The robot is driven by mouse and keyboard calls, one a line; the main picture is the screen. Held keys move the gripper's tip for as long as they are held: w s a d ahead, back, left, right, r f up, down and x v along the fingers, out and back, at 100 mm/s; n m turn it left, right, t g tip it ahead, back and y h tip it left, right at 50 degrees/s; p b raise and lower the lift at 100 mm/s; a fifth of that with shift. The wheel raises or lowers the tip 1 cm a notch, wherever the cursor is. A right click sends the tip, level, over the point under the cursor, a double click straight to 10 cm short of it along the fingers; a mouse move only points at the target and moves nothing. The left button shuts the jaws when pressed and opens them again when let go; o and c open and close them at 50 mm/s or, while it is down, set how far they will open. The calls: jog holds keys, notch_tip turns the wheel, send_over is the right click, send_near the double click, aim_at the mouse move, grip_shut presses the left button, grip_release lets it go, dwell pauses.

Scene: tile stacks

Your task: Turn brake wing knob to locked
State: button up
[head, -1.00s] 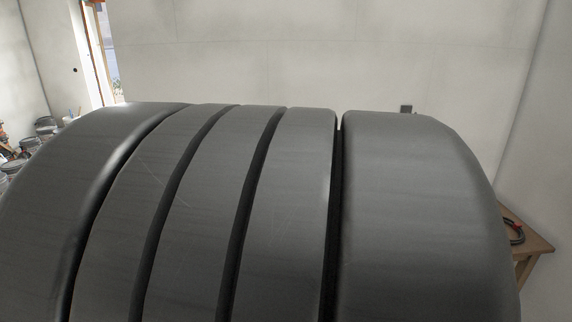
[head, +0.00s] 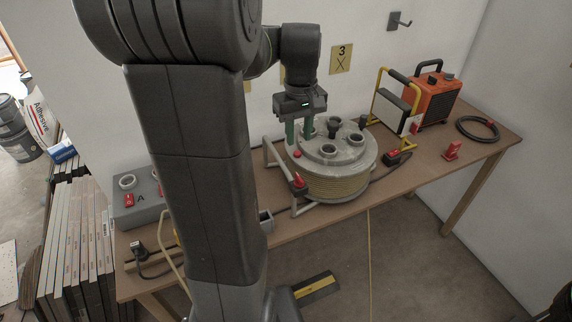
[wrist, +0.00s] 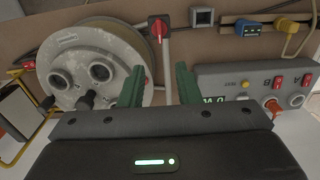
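A red wing-shaped knob (head: 298,180) sits on the grey frame at the front of a cable reel (head: 360,165) on the bench. In the wrist view the red knob (wrist: 158,28) shows on a pale bar beside the reel (wrist: 75,50), ahead of the fingers. Its exact angle and any lock marking are too small to read. My gripper (head: 301,138) is above the left part of the reel, with its green fingers pointing down. In the wrist view my gripper (wrist: 158,85) is open, with nothing between the fingers, and apart from the knob.
A grey control box (head: 138,208) with red switches stands left on the bench (head: 420,168). An orange machine (head: 437,97), a yellow-framed lamp (head: 390,108) and a coiled black cable (head: 478,129) are to the right. My arm hides part of the bench.

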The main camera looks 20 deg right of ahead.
aim_at(298, 174)
notch_tip(298, 174, down, 13)
jog(key=shift+r+p, duration=0.2)
jog(key=shift+p, duration=0.25)
jog(key=shift+c, duration=0.4)
grip_shut()
